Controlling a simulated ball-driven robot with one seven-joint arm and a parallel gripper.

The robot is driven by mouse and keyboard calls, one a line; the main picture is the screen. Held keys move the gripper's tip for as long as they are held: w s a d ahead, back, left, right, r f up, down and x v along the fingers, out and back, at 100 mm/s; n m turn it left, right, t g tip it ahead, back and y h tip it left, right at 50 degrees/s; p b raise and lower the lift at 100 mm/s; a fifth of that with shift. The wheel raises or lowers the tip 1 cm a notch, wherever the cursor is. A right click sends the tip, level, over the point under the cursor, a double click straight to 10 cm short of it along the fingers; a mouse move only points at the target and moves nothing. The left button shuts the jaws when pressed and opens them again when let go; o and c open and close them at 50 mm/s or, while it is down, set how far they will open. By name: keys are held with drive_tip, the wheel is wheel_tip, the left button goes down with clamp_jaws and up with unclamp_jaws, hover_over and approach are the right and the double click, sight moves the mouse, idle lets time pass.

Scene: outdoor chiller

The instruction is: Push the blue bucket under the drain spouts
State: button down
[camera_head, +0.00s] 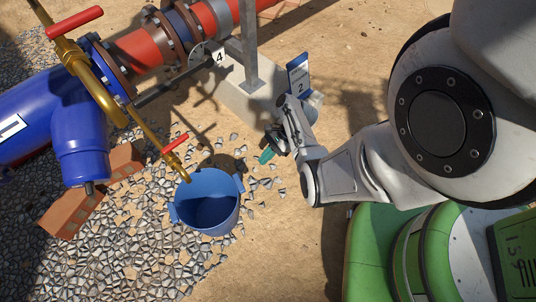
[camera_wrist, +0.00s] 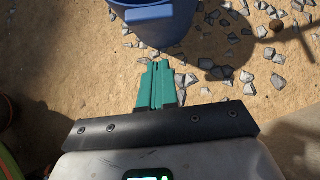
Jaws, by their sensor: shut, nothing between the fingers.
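The blue bucket (camera_head: 207,222) stands upright on the gravel and sand in the head view, open at the top. A brass drain spout (camera_head: 178,168) with a red handle ends at the bucket's upper left rim in the picture. A larger brass pipe (camera_head: 92,82) with a red handle comes off the blue pipe to the upper left. My gripper (camera_head: 265,156), with teal fingers, is right of the bucket and apart from it. In the wrist view the shut, empty fingers (camera_wrist: 158,66) point toward the bucket (camera_wrist: 150,20), with a small gap of sand between.
Bricks (camera_head: 72,212) lie left of the bucket, under the blue pipe (camera_head: 60,120). A concrete footing (camera_head: 245,100) with a metal post and a blue sign (camera_head: 298,76) stands behind my gripper. Loose stones (camera_wrist: 226,72) lie around the bucket.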

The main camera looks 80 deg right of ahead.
sight(234, 182)
drive_tip(key=w+a+f+b, duration=0.2)
drive_tip(key=w+a+f, duration=0.1)
drive_tip(key=w+a, duration=0.2)
drive_tip(key=shift+w+a+f+b, duration=0.25)
drive_tip(key=shift+w+f+b, duration=0.1)
drive_tip(key=shift+w+a+r+p, duration=0.15)
drive_tip(key=shift+w+a+p, duration=0.85)
drive_tip(key=shift+w+a, duration=0.35)
